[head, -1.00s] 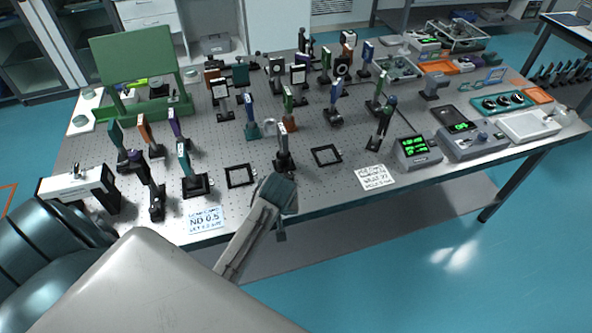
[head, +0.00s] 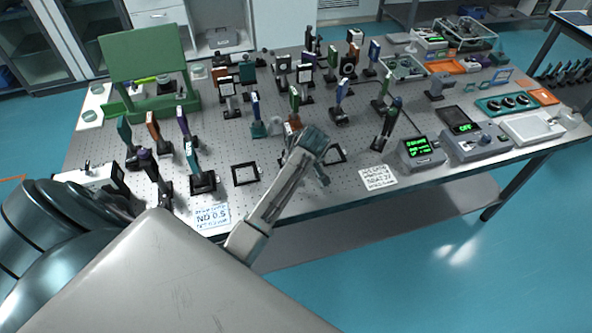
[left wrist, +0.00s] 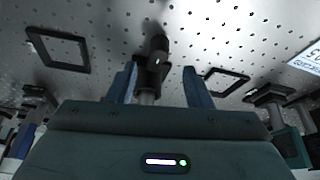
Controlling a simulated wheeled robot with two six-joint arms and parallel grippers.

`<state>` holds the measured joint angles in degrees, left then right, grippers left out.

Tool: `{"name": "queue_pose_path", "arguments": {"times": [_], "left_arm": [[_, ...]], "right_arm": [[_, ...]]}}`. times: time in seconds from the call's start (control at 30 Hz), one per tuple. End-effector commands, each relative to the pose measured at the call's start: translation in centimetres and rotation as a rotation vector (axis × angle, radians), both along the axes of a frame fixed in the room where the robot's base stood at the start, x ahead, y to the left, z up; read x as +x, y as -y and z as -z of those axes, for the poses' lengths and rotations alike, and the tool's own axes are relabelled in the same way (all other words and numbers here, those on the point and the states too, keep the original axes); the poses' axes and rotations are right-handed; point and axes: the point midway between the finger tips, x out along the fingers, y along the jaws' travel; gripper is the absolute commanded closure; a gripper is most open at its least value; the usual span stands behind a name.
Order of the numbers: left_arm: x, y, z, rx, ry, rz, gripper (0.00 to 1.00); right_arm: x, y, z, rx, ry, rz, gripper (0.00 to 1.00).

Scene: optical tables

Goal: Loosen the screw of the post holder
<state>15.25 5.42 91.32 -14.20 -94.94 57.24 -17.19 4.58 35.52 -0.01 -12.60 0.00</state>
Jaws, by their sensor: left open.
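My left gripper (head: 318,165) reaches over the front middle of the table in the head view and hides the post holder there. In the left wrist view its two blue fingers (left wrist: 159,76) are apart. A black post holder (left wrist: 154,66) with a short silver post stands between the fingers, with gaps visible on both sides. I cannot clearly make out its screw. My right gripper is not in view.
Square black frames lie on the perforated table on both sides, left (head: 246,174) and right (left wrist: 222,82). A white label card (head: 377,177) lies to the right. Several post-mounted optics stand behind and to the left. Instruments (head: 422,151) fill the right end.

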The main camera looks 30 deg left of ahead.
Motion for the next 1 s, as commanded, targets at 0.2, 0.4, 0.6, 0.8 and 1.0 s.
{"name": "queue_pose_path", "arguments": {"times": [0.2, 0.4, 0.6, 0.8, 1.0], "left_arm": [[0.7, -1.2, 3.2, -0.001, -0.003, 0.000, 0.54], [1.0, -1.7, 4.6, -0.001, -0.001, 0.001, 0.54], [1.0, -1.7, 4.8, -0.001, 0.002, 0.001, 0.54], [1.0, -1.7, 4.8, -0.001, 0.001, 0.002, 0.76], [1.0, -1.7, 4.8, 0.000, 0.001, 0.004, 0.99]], "right_arm": [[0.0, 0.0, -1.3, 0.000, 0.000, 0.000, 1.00], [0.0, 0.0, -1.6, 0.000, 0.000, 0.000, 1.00], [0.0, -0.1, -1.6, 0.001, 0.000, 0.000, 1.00], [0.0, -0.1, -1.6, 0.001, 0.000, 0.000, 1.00], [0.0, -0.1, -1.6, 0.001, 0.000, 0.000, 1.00]]}}
